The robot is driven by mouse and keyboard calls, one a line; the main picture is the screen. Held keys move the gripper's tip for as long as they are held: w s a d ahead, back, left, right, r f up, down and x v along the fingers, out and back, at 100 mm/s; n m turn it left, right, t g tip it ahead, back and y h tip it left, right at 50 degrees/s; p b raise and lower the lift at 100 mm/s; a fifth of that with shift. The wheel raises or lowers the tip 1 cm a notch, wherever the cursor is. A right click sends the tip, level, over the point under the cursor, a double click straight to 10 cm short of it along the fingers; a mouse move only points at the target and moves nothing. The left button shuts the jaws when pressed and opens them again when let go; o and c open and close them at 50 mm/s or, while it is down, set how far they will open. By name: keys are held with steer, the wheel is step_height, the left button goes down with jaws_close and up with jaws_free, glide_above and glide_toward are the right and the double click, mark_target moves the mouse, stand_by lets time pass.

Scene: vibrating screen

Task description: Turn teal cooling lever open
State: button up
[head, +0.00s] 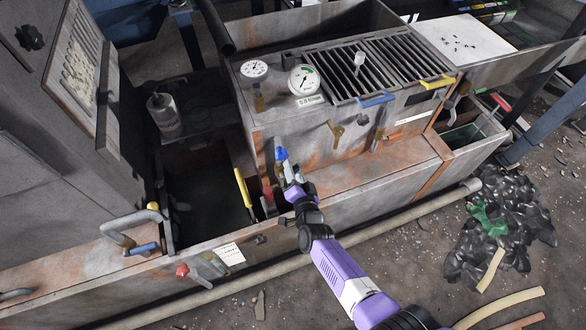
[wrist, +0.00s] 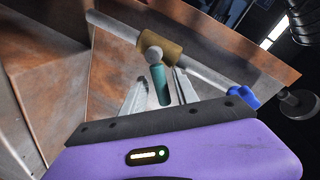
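The teal cooling lever (wrist: 160,86) shows in the wrist view as a short rounded handle. It hangs from a brass valve body (wrist: 157,47) on a grey pipe (wrist: 200,72) with a blue end (wrist: 243,95). My gripper (wrist: 161,76) is open, with one finger on each side of the teal lever and visible gaps to it. In the head view my gripper (head: 288,172) is at the front of the rusty machine, just below a blue pipe end (head: 281,154). The teal lever cannot be made out clearly there, as my gripper covers that spot.
A yellow handle (head: 243,188) and a dark open bin (head: 205,200) lie left of my gripper. A blue handle (head: 375,99), a yellow handle (head: 437,82) and two gauges (head: 304,80) are on the machine. A long pipe (head: 380,226) runs along the floor in front.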

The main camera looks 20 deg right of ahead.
steer(key=shift+s+a+r+p, duration=0.1)
steer(key=shift+s+r+p, duration=0.15)
steer(key=shift+s+p, duration=0.15)
steer(key=f+p+v, duration=0.1)
steer(key=p+v, duration=0.1)
steer(key=v, duration=0.4)
steer(key=shift+s+r, duration=0.4)
steer(key=shift+s, duration=0.1)
steer(key=shift+c, duration=0.5)
